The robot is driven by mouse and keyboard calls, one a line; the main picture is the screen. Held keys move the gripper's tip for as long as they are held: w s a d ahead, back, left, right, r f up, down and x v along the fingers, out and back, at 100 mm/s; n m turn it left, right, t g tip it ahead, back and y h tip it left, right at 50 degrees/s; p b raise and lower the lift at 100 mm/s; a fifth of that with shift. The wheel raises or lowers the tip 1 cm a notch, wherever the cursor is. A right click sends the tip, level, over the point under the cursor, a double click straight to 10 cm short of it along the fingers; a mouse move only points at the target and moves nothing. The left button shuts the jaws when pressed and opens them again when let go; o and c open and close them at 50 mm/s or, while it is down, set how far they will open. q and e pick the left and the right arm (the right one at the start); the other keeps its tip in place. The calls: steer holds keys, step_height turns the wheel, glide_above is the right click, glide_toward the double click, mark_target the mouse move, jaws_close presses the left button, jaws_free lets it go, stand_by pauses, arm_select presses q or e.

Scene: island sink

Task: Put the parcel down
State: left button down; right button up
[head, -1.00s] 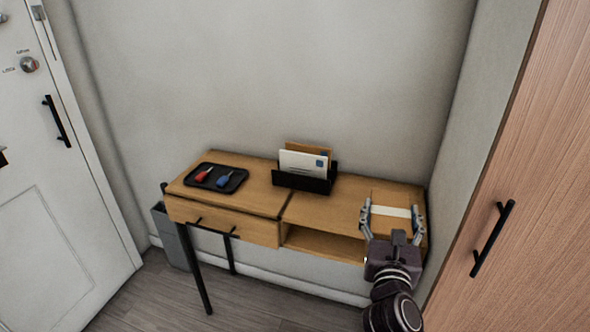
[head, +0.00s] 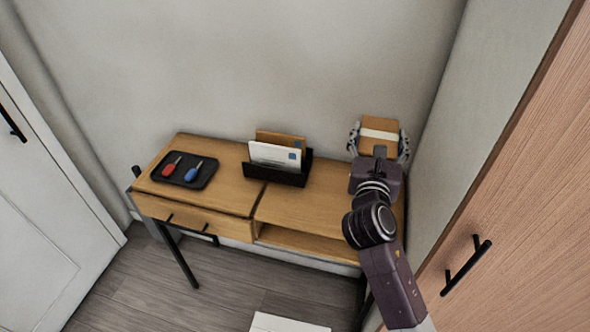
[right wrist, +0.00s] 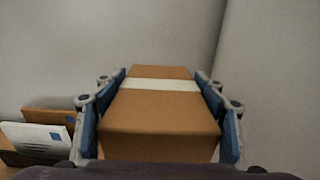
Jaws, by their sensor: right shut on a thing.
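The parcel (head: 380,123) is a brown box with a pale band across it. My right gripper (head: 379,139) is shut on it, with one finger on each side, at the right end of the console table (head: 300,212), near the wall. In the right wrist view the parcel (right wrist: 160,115) fills the space between the blue-padded fingers (right wrist: 160,95). It appears level. The arm hides the parcel's near lower side, so I cannot tell whether it touches the tabletop. My left gripper is not in view.
A black letter holder (head: 278,172) with envelopes stands mid-table, left of the parcel. A black tray (head: 184,171) with a red and a blue item lies at the left. A wooden cabinet door (head: 500,190) is close on the right. The tabletop between holder and arm is clear.

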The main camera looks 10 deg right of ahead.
steer(key=shift+s+a+r, duration=0.1)
steer(key=shift+s+a+f, duration=0.1)
steer(key=shift+s+f, duration=0.15)
steer(key=shift+f+b, duration=3.35)
steer(key=shift+f, duration=6.25)
steer(key=shift+f, duration=0.1)
steer(key=o, duration=1.4)
